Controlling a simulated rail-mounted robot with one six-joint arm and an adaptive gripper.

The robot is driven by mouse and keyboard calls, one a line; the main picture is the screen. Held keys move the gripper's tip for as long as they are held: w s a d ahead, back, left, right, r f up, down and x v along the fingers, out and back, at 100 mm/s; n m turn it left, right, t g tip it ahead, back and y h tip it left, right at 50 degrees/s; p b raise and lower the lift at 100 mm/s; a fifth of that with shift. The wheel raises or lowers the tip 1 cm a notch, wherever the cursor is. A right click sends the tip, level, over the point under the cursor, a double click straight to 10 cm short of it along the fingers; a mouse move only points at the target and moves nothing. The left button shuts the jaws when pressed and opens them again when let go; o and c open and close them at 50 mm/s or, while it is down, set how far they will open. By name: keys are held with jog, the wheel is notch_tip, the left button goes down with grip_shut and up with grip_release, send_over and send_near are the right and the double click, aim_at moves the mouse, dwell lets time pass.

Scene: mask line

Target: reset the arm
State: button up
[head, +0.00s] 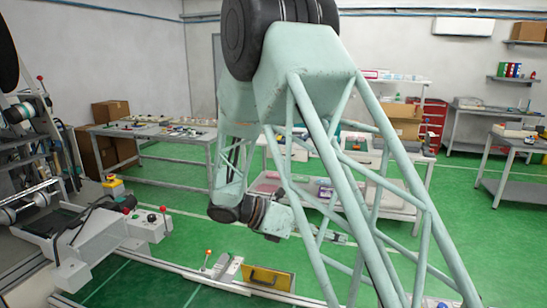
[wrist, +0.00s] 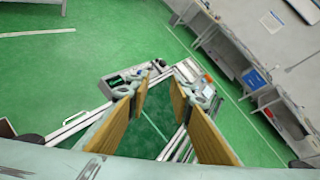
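My pale green arm fills the middle of the head view, its lattice link running down to the lower right. My gripper (head: 335,238) shows small beyond the arm's wrist, partly behind the lattice bars. In the wrist view my gripper (wrist: 159,88) has its two yellow-brown finger pads well apart. Nothing is between them; green floor and part of a white-grey frame show through the gap.
A machine with rollers (head: 25,110) stands at the left. A yellow plate (head: 268,278) sits by the white rail in front. A table with parts (head: 160,130) and a white shelf cart (head: 330,190) stand behind. Green floor (head: 465,215) is open at the right.

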jog(key=s+d+r+m+g+y, duration=0.1)
jog(key=s+d+r+m+y, duration=0.3)
jog(key=s, duration=0.5)
jog(key=s+d+r+m+y, duration=0.1)
jog(key=s+r+m, duration=0.5)
jog(key=s, duration=0.3)
jog(key=s+d+r+m+g+y, duration=0.1)
jog(key=s+d+r+m+y, duration=0.3)
jog(key=s, duration=0.5)
jog(key=s+a+r+m+t+y, duration=0.2)
jog(key=s+a+m, duration=0.1)
jog(key=s+m, duration=0.2)
jog(key=s+a+r+m+t+y, duration=0.2)
jog(key=s+m, duration=0.4)
jog(key=s, duration=0.4)
jog(key=shift+s+a+r+t, duration=0.2)
jog(key=shift+s+a+t, duration=0.1)
jog(key=shift+a, duration=0.1)
dwell(0.9)
jog(key=shift+d, duration=0.15)
